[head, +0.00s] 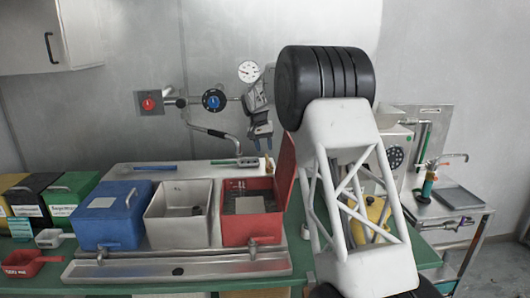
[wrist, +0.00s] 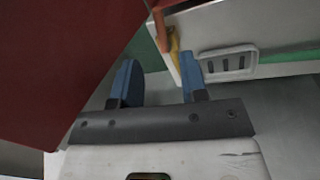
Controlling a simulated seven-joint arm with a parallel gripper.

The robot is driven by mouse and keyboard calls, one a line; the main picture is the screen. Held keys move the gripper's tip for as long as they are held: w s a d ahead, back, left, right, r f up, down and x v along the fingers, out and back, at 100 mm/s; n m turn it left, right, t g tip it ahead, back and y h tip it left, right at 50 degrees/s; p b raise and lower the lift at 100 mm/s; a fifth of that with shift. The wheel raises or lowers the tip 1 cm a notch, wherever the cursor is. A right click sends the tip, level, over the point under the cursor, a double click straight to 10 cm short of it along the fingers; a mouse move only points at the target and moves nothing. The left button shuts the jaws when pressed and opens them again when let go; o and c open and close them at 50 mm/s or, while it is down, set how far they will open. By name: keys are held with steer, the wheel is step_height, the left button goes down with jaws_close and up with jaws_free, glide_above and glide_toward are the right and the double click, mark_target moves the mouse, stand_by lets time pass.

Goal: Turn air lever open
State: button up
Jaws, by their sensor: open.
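No part is clearly marked as the air lever. A small orange-brown lever-like piece (head: 269,164) stands at the right end of the white ledge, below my gripper (head: 262,133). In the wrist view an orange piece (wrist: 161,28) with a yellow part (wrist: 176,52) shows beyond the fingers, perhaps the same piece. My gripper (wrist: 160,82) has its blue fingers apart, with nothing between them. It points down in the head view, above and apart from the piece. On the wall are a red knob (head: 149,104), a blue round valve (head: 213,100) and a gauge (head: 249,71).
The red bin (head: 248,230) has its lid (head: 287,168) raised close to my gripper; a dark red panel (wrist: 60,60) fills the wrist view's left. A white bin (head: 179,233) and blue box (head: 108,233) stand left. My arm hides part of the right side.

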steer(key=shift+s+a+r, duration=0.1)
steer(key=shift+a+r, duration=0.1)
steer(key=shift+r, duration=0.1)
steer(key=c, duration=0.6)
steer(key=shift+s+a+r, duration=0.15)
steer(key=shift+a+r, duration=0.05)
steer(key=shift+r, duration=0.1)
jaws_close()
steer(key=s+a+r+t+h, duration=0.1)
steer(key=s+a+r+t, duration=0.1)
steer(key=r, duration=0.3)
steer(key=shift+s+a+r+t, duration=0.2)
steer(key=shift+s+a+t, duration=0.15)
steer(key=shift+a+t, duration=0.35)
steer(key=shift+a, duration=0.1)
